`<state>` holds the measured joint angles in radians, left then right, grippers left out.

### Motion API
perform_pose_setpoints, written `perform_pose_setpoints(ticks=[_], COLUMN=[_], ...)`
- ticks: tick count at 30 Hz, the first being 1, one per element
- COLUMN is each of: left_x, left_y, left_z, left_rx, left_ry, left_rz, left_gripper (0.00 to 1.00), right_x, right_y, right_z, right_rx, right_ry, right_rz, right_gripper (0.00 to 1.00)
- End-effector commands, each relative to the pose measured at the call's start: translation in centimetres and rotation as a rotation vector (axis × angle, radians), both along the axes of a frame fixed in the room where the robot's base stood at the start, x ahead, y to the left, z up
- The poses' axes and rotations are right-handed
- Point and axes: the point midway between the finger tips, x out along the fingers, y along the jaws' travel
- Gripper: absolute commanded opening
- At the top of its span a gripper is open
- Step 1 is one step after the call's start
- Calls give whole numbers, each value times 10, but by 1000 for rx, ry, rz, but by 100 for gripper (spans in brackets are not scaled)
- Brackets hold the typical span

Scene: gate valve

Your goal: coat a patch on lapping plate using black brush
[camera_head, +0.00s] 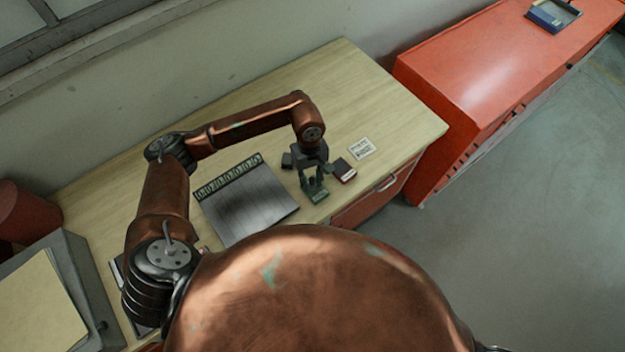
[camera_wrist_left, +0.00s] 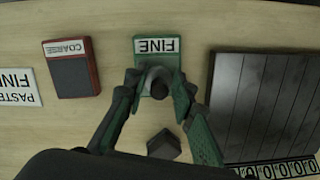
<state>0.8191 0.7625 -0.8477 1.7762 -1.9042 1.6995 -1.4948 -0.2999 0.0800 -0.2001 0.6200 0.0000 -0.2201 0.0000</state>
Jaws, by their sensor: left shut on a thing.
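My left gripper (camera_head: 314,186) is low over the desk, just right of the lapping plate (camera_head: 250,208). In the left wrist view, its fingers (camera_wrist_left: 157,84) close around a dark, rounded upright piece, which I take to be the black brush (camera_wrist_left: 156,82). The brush is over the green block marked FINE (camera_wrist_left: 157,46); I cannot tell whether its tip touches it. The brush's lower end is hidden. The grooved grey lapping plate (camera_wrist_left: 262,98) shows to the right in the wrist view, with a strip of digits along one edge. My right gripper is not in view.
A red block marked COARSE (camera_wrist_left: 72,70) and a PASTE FINE card (camera_wrist_left: 16,88) lie beside the green block. A small dark block (camera_wrist_left: 164,144) sits close to the fingers. A red cabinet (camera_head: 480,75) stands at the right; the desk's back is clear.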

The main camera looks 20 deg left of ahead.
Motion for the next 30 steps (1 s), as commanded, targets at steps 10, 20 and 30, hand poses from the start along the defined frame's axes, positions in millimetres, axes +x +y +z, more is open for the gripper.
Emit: perform_pose_setpoints(ticks=[10,20,30], left_x=[2,2,1], left_y=[0,0,0], left_z=[30,56,69], left_rx=[-1,-2,-2], left_ry=[-5,-6,-4], left_rz=[-1,0,-1], left_gripper=[4,4,4], right_x=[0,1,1], right_y=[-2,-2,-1], right_z=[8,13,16], right_rx=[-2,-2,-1], right_ry=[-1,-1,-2], right_rz=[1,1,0], right_gripper=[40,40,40])
